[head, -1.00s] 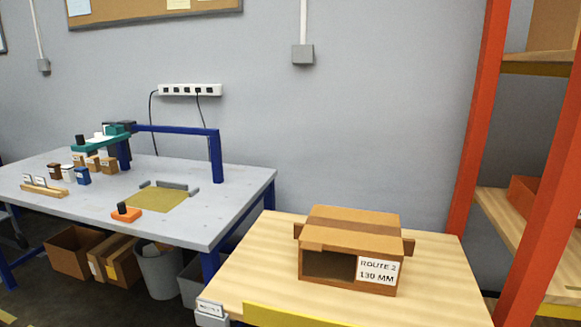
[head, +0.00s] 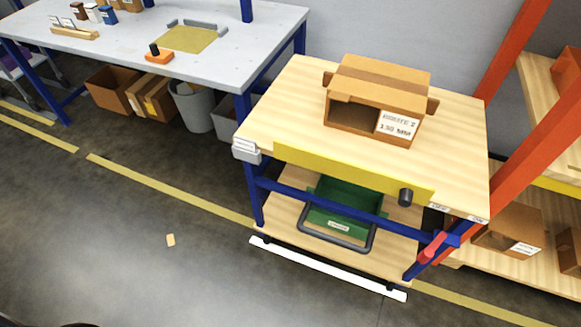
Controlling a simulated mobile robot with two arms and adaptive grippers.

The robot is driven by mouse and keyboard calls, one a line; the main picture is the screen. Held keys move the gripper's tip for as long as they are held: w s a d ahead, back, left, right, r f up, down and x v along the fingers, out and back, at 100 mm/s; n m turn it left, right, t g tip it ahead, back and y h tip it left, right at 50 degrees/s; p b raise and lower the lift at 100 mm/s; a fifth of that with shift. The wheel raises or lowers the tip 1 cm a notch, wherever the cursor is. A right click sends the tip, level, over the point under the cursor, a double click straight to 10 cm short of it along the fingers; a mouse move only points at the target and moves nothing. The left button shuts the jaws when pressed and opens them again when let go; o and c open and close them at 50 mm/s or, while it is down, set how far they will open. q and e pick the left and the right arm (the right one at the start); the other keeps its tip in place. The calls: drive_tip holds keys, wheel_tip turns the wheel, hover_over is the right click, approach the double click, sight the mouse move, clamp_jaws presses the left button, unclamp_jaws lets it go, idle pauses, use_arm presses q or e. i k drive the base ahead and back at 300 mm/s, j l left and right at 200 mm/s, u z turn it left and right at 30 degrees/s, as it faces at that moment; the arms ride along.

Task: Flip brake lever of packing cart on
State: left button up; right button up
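The packing cart (head: 290,100) has a pale wooden top, a blue frame and a yellow front panel (head: 340,175). A red lever (head: 432,247) sticks out low at the cart's right front leg, by a blue bracket; it looks like the brake lever. A dark knob (head: 405,197) sits at the right end of the yellow panel. Neither of my grippers is in view.
A cardboard box (head: 378,95) labelled ROUTE 2 130 MM stands on the cart top. A green bin (head: 345,197) sits on the lower shelf. The plotter table (head: 220,60) is at upper left, an orange rack post (head: 510,160) at right. Open floor (head: 150,240) lies in front.

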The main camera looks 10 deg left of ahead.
sight(427, 253)
drive_tip(key=z, duration=1.25)
